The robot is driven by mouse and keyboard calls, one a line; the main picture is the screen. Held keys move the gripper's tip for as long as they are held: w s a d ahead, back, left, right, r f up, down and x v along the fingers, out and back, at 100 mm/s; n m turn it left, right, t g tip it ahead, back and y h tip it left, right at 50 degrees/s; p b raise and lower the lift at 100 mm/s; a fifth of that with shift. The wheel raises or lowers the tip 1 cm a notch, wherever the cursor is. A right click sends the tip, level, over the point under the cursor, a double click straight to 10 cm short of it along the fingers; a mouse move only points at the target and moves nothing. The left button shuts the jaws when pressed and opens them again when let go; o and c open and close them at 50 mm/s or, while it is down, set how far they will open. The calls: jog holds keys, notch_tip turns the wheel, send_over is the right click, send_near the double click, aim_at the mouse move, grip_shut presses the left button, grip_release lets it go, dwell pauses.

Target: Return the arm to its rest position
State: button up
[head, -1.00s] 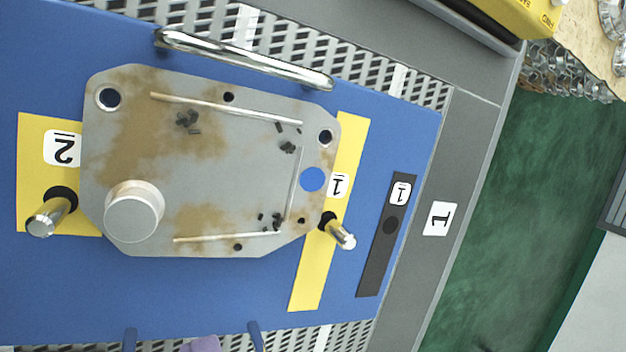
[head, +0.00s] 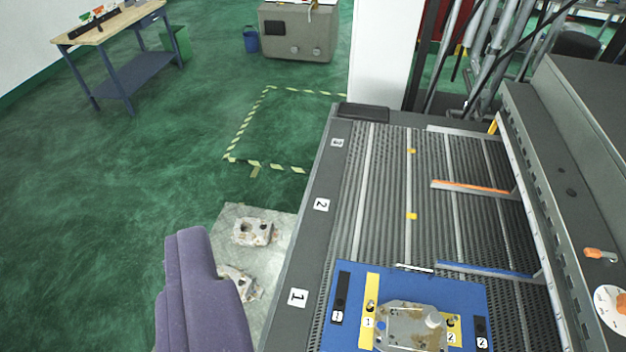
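My gripper does not show in this view. A large purple rounded shape (head: 200,290) stands at the lower left; it looks like part of my own arm. The grey metal plate (head: 405,325) with brown stains lies on the blue board (head: 465,293) at the bottom right, its lower edge near the frame's bottom. A round knob (head: 433,319) stands up from the plate. Yellow strips marked 1 and 2 lie beside it.
The slatted bench (head: 385,200) has a grey edge marked 1, 2 and 3. Rough castings (head: 252,232) lie on a pale floor plate (head: 285,222) left of the bench. A wooden-topped table (head: 110,22) and grey cabinet (head: 298,30) stand far off. Green floor (head: 120,190) is open at left.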

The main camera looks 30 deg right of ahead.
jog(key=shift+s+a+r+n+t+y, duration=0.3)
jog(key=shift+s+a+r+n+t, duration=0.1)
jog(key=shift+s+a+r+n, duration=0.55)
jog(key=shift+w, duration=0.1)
